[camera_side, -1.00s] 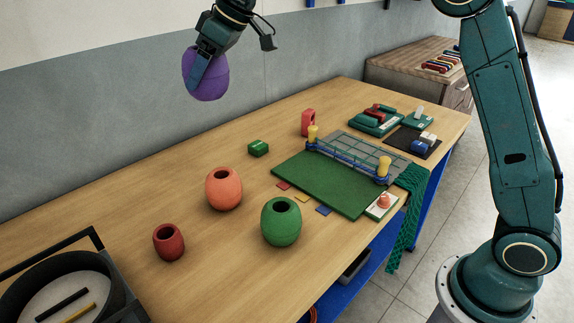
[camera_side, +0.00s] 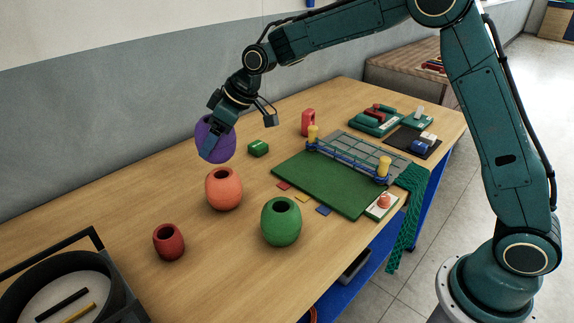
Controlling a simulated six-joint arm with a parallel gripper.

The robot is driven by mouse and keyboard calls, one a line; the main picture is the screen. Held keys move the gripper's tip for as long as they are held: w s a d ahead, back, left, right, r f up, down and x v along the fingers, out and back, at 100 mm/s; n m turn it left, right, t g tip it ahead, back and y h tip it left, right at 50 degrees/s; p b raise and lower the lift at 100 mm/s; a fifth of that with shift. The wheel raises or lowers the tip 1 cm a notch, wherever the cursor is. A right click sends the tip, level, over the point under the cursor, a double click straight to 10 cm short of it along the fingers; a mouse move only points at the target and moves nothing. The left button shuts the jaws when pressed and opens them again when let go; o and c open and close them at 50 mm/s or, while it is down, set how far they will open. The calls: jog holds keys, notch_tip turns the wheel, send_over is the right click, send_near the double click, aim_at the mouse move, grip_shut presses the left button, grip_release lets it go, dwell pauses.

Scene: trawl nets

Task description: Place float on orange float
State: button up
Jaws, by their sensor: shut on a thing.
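My gripper (camera_side: 214,143) is shut on a purple float (camera_side: 222,150) and holds it in the air, slightly tilted. The purple float appears just above the orange float (camera_side: 223,190) in the picture, with a small gap between them. The orange float stands upright on the wooden table, and the dark hole in its top faces up. From this one view I cannot tell whether the purple float is directly over that hole.
A green float (camera_side: 281,222) and a smaller red float (camera_side: 168,242) stand near the orange one. A green mat (camera_side: 322,181) with a net frame is at right; a black round container (camera_side: 65,290) is at front left.

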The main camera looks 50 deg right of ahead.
jog(key=shift+f, duration=2.2)
jog(key=shift+f, duration=0.1)
jog(key=o, duration=1)
jog(key=shift+v, duration=6.1)
